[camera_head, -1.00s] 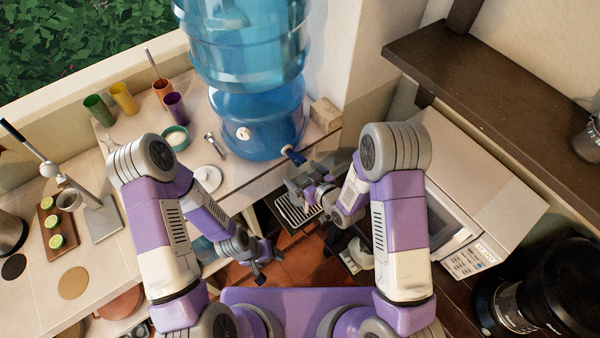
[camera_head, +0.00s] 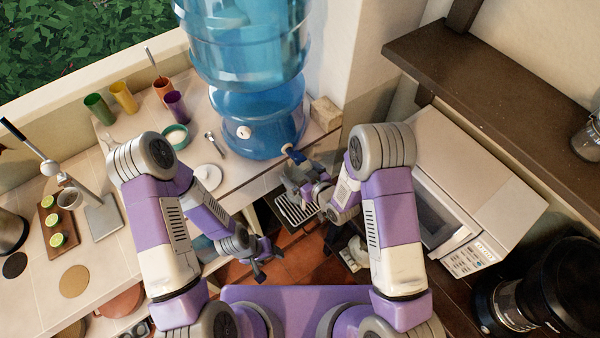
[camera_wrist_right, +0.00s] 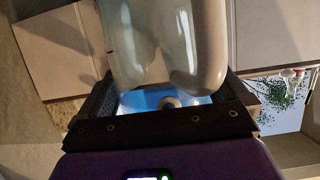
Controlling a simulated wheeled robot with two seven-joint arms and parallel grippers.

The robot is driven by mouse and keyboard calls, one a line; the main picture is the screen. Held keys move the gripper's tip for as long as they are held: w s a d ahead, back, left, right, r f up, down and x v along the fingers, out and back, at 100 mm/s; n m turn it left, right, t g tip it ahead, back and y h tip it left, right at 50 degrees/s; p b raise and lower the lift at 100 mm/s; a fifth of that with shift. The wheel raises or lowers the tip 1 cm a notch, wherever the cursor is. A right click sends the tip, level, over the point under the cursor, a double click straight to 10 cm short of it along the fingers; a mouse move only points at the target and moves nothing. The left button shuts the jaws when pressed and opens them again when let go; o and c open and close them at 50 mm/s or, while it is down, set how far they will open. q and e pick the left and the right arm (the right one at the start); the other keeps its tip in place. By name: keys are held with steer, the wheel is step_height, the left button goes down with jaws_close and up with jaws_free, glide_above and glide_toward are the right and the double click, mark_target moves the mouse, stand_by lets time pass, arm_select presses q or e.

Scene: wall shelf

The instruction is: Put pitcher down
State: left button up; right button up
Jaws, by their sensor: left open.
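The pitcher (camera_wrist_right: 165,45) shows in the right wrist view as a pale, see-through vessel directly beyond the fingers; its full outline is cut off. My right gripper (camera_head: 308,184) is beside the water dispenser's tap in the head view, and its fingers (camera_wrist_right: 168,95) lie on both sides of the pitcher in the wrist view. It appears shut on the pitcher, though the contact is partly hidden. My left gripper (camera_head: 262,262) is open and empty, low in front of the counter and apart from the pitcher.
A big blue water dispenser (camera_head: 258,120) stands on the tiled counter (camera_head: 235,178). A small white lid (camera_head: 208,177), a green bowl (camera_head: 175,136) and colored cups stand left of it. A metal drip tray (camera_head: 296,208) is below the tap. A microwave (camera_head: 470,190) is at right.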

steer(key=shift+r+p, duration=0.2)
steer(key=shift+p, duration=0.1)
steer(key=p+v, duration=0.1)
steer(key=v, duration=1.1)
steer(key=s+d+f+m+g+h, duration=0.2)
steer(key=s+f+m+g, duration=0.1)
steer(key=f, duration=0.3)
steer(key=s+d+f+m+g+h, duration=0.2)
steer(key=f+m, duration=0.1)
steer(key=f, duration=0.2)
steer(key=s+f+m+g, duration=0.3)
steer(key=s+m+g, duration=0.1)
steer(key=s, duration=0.5)
steer(key=shift+a+f+g, duration=0.3)
steer(key=shift+a+g, duration=0.1)
steer(key=shift+g, duration=0.4)
